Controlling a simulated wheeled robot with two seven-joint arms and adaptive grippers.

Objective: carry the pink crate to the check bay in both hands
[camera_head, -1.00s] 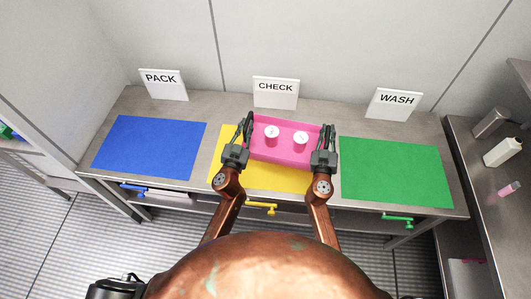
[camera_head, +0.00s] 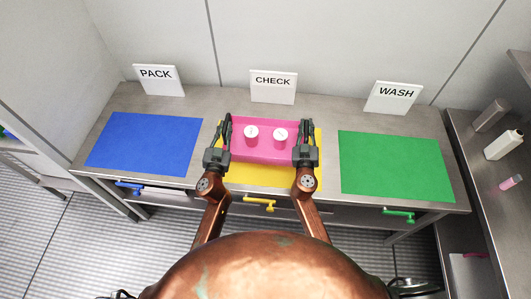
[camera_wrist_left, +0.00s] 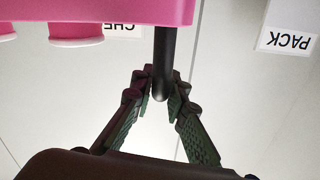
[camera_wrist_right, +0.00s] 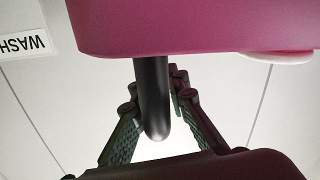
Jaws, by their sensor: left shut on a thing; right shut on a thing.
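The pink crate (camera_head: 265,153) is held between my two grippers over the yellow mat (camera_head: 258,182) in front of the CHECK sign (camera_head: 273,86). Two white-lidded drums, a left one (camera_head: 251,132) and a right one (camera_head: 281,135), stand in it. My left gripper (camera_head: 222,135) is shut on the crate's left black handle, which shows in the left wrist view (camera_wrist_left: 161,65). My right gripper (camera_head: 303,135) is shut on the right black handle, seen in the right wrist view (camera_wrist_right: 152,95). The crate looks level; its height above the mat is hard to tell.
A blue mat (camera_head: 146,144) with the PACK sign (camera_head: 159,80) lies to the left. A green mat (camera_head: 394,165) with the WASH sign (camera_head: 393,97) lies to the right. Both mats are bare. A side counter (camera_head: 480,150) at the right holds several bottles.

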